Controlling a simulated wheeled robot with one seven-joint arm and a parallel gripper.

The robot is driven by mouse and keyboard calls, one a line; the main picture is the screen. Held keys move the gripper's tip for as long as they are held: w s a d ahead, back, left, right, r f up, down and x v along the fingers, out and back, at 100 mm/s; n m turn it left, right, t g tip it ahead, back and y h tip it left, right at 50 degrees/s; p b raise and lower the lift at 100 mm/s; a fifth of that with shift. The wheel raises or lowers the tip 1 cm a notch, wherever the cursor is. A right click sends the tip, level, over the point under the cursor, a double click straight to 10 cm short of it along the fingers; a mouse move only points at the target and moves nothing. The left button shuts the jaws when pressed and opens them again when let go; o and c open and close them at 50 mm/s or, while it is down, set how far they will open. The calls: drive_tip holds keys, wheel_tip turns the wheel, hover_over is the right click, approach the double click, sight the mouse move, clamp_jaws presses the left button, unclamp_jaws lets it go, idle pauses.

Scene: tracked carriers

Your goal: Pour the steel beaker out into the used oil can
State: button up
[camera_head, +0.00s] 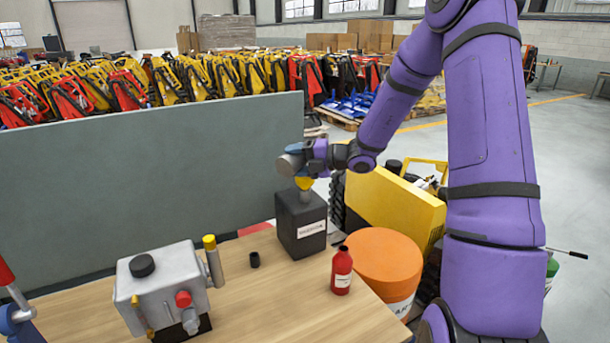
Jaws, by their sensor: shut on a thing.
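My gripper (308,155) is at the end of my purple arm, above the back part of the wooden bench. It is shut on the steel beaker (288,164), a small grey cylinder that looks tipped onto its side. A black can (300,226) with a white label stands upright below; I take it for the used oil can, though the label is too small to read. A yellow funnel (304,183) sits in its top, just under the beaker. The beaker's contents and any stream are not visible.
A silver tank (160,285) with a black cap and red knob stands at left on the bench (270,310). A small black cap (254,259) and red bottle (342,272) flank the can. An orange drum (385,258) is at right. A grey-green panel (150,180) rises behind.

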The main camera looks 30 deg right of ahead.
drive_tip(key=shift+w+d+r+m+y, duration=0.15)
drive_tip(key=shift+r+m+y, duration=0.25)
drive_tip(key=shift+m, duration=0.3)
idle(1.6)
drive_tip(key=shift+f, duration=0.1)
